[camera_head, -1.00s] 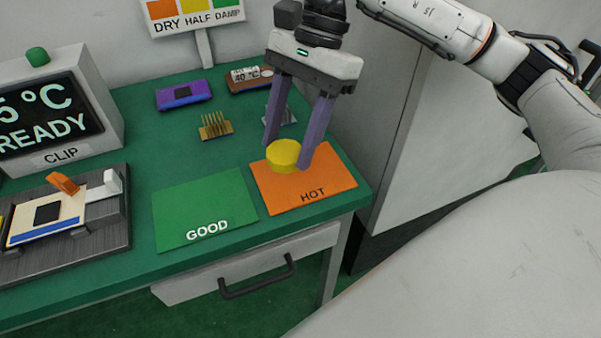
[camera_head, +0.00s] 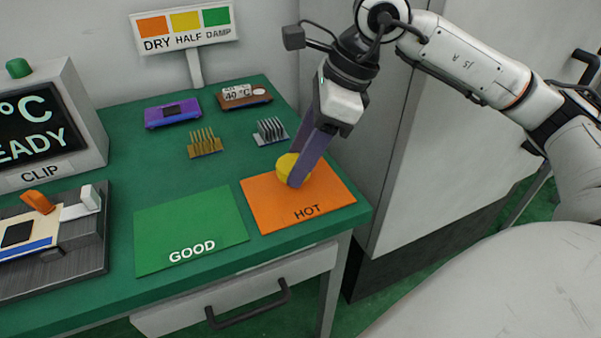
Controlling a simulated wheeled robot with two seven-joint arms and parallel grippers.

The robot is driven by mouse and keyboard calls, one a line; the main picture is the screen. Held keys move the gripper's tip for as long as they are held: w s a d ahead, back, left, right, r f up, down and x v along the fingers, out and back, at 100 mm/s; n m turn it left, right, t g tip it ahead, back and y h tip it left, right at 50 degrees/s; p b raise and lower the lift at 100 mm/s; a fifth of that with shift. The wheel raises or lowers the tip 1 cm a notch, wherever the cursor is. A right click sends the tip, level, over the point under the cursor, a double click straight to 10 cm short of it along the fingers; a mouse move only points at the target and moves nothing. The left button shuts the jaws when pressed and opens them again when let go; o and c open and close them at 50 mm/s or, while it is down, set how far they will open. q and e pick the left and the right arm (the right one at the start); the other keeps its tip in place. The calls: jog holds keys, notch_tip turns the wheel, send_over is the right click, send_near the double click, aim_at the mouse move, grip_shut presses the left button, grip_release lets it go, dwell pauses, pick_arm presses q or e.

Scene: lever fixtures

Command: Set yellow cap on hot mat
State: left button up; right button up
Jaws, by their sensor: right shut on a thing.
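The yellow cap (camera_head: 286,164) is at the far edge of the orange mat marked HOT (camera_head: 278,208). My right gripper (camera_head: 296,174) points down at a slant and is shut on the cap, with one purple finger covering part of it. The cap overlaps the mat's back edge in the view. I cannot tell whether it touches the mat or is held just above it. My left gripper is not in view.
A green mat marked GOOD (camera_head: 190,230) lies left of the orange mat. Behind are brass (camera_head: 204,145) and grey (camera_head: 270,132) finned pieces, a purple block (camera_head: 172,114) and a brown block (camera_head: 244,97). A CLIP display (camera_head: 45,125) and lever fixture (camera_head: 80,245) stand left.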

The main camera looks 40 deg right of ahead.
aim_at(301, 188)
jog(key=shift+f+b, duration=0.3)
jog(key=shift+f, duration=1.45)
jog(key=shift+f, duration=0.15)
jog(key=o, duration=1.2)
jog(key=shift+d+r, duration=0.1)
jog(key=shift+r, duration=0.4)
jog(key=p+v, duration=0.2)
jog(key=v, duration=0.9)
jog(key=shift+s+r, duration=0.15)
jog(key=shift+s, duration=0.05)
